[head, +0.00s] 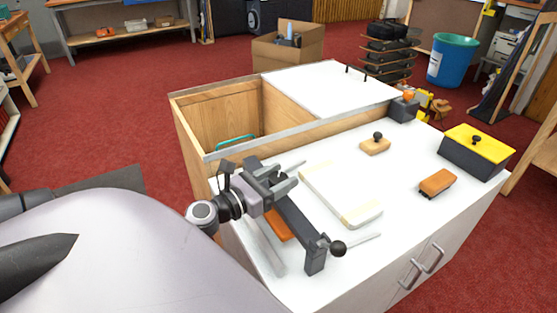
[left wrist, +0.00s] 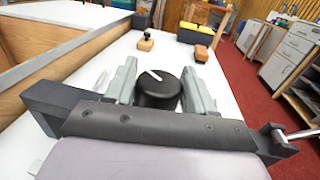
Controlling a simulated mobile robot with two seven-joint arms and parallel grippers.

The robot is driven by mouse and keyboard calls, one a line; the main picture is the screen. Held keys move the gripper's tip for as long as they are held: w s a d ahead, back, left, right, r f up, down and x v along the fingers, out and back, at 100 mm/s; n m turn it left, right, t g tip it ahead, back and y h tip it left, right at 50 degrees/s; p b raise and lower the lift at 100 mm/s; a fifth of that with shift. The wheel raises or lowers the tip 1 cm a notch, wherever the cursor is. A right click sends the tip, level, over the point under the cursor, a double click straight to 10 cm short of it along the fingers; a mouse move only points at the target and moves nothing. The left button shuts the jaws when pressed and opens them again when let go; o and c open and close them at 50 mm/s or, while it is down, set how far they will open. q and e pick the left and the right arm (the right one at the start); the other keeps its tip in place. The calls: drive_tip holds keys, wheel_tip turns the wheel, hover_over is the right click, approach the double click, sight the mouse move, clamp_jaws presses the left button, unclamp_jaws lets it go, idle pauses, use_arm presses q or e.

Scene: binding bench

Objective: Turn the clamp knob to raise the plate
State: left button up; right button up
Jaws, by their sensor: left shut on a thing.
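The clamp knob (left wrist: 155,94) is a black round knob with a white mark on top, seen in the left wrist view. My left gripper (head: 294,175) is shut on it, with one finger on each side in the left wrist view (left wrist: 160,78). In the head view the gripper hides the knob. The dark clamp crossbar (head: 299,234) runs under the gripper to the bench front, with a black ball (head: 338,249) and a metal rod at its near end. The plate's height cannot be told. My right gripper is not in view.
A white board with cream edges (head: 340,194) lies right of the clamp. A wooden block with a black knob (head: 375,145), an orange block (head: 437,182) and a yellow-lidded dark box (head: 472,160) stand farther right. An open wooden compartment (head: 215,115) lies behind.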

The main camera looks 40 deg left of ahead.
use_arm(q)
drive_tip(key=n+y+p, duration=0.1)
drive_tip(key=n+y, duration=0.1)
drive_tip(key=y, duration=0.1)
drive_tip(key=n+y+p, duration=0.1)
drive_tip(key=y, duration=0.1)
drive_tip(key=shift+s+d+f+n+p, duration=0.1)
drive_tip(key=shift+d+f+n+p, duration=0.05)
drive_tip(key=shift+f+n+p, duration=0.2)
drive_tip(key=n+y, duration=0.1)
drive_tip(key=y, duration=0.1)
drive_tip(key=shift+n+g+y+p, duration=0.25)
drive_tip(key=shift+g+y+p, duration=0.05)
drive_tip(key=shift+g+y, duration=0.1)
drive_tip(key=shift+d+n+g+y, duration=0.1)
drive_tip(key=shift+n+g+y, duration=0.3)
drive_tip(key=shift+n+y, duration=0.45)
drive_tip(key=shift+f+n+g+y, duration=0.1)
drive_tip(key=shift+n+g+y, duration=1.05)
drive_tip(key=shift+y, duration=0.7)
drive_tip(key=o, duration=0.9)
drive_tip(key=shift+o, duration=0.2)
drive_tip(key=shift+a+r, duration=0.2)
